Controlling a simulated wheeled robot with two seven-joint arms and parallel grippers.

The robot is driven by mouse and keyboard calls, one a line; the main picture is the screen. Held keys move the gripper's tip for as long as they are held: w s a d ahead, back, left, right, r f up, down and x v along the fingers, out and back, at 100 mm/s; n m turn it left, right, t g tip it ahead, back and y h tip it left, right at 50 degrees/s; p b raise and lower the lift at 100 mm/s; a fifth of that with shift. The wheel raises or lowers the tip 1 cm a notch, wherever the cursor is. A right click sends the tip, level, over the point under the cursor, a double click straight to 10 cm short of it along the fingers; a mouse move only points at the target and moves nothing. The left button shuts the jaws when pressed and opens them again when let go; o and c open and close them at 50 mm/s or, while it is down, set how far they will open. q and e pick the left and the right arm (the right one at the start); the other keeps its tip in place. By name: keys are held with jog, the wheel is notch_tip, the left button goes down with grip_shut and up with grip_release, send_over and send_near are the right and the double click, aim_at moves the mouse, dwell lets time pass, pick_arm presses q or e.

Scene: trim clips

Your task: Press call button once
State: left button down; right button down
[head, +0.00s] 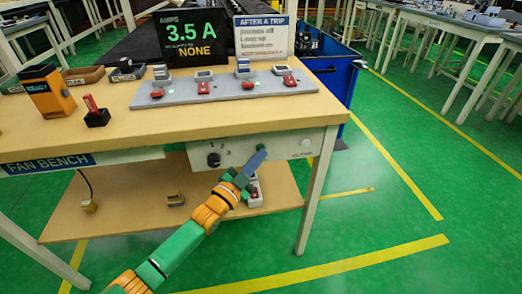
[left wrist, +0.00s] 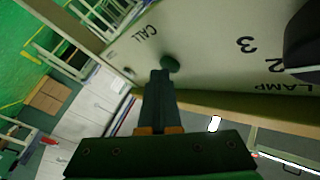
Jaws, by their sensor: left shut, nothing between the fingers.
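The call button is a small dark green round button (head: 262,148) on the pale front panel (head: 283,146) of the fan bench. In the left wrist view the green button (left wrist: 170,64) sits beside the word CALL. My left gripper (head: 257,160) reaches up to the panel with its fingers shut and empty. Its fingertips (left wrist: 160,74) are right at the button's edge; I cannot tell whether they touch it. The tip partly overlaps the button in the head view. My right gripper is in neither view.
A black lamp knob (head: 213,160) with numbers is left of the button, and a pale round fitting (head: 305,143) is right of it. On the bench top are a grey strip with red switches (head: 220,88), a display (head: 194,38) and an orange meter (head: 47,92).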

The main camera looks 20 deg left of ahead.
pick_arm(q)
jog(key=shift+w, duration=0.1)
dwell(0.5)
jog(key=shift+s+d+p, duration=0.4)
jog(key=shift+s+p, duration=0.35)
jog(key=shift+s, duration=0.05)
jog(key=s+d+p, duration=0.1)
jog(key=s+p, duration=0.1)
jog(key=s+d+p, duration=0.1)
jog(key=s, duration=0.1)
jog(key=shift+s+d+p, duration=0.1)
jog(key=shift+d+p, duration=0.25)
jog(key=shift+f, duration=0.15)
